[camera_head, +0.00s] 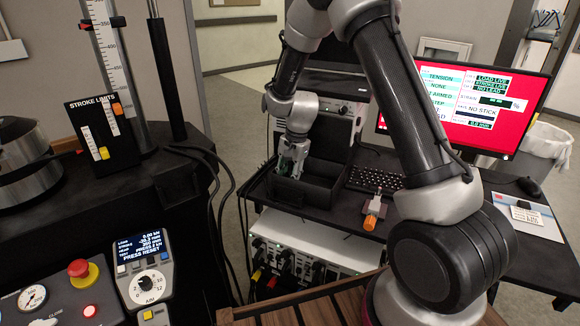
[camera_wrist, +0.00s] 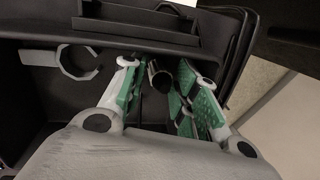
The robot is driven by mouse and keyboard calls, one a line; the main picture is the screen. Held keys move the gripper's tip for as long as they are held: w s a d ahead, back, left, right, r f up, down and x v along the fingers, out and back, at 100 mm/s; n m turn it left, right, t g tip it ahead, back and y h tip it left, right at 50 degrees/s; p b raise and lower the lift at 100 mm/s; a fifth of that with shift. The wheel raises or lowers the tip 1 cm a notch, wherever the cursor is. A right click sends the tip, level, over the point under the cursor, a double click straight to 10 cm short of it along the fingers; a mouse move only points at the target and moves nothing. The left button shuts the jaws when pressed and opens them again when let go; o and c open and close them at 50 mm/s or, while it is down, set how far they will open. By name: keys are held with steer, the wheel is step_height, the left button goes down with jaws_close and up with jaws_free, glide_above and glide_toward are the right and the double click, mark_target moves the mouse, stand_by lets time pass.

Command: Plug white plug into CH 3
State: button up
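My gripper (camera_head: 290,165) is low over an open black case (camera_head: 308,192) on the desk. In the wrist view my gripper (camera_wrist: 165,90) has its two green-padded fingers spread apart. A dark round-ended cylinder (camera_wrist: 159,76) shows between the fingers; I cannot tell whether either one touches it. A pale open ring or clip (camera_wrist: 65,60) is left of the fingers. I cannot make out a white plug for certain. A white unit (camera_head: 310,245) under the desk has several dark connectors along its front. Its channel labels are too small to read, so I cannot pick out CH 3.
A keyboard (camera_head: 376,179) and an orange-and-grey fitting (camera_head: 373,212) lie right of the case. A red monitor (camera_head: 470,98) stands behind. Black cables (camera_head: 222,215) hang left of the desk. The testing machine and control panel (camera_head: 62,296) fill the left side.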

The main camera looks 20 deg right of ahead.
steer(key=shift+a+f, duration=0.1)
steer(key=shift+f, duration=0.5)
steer(key=shift+c, duration=0.3)
jaws_close()
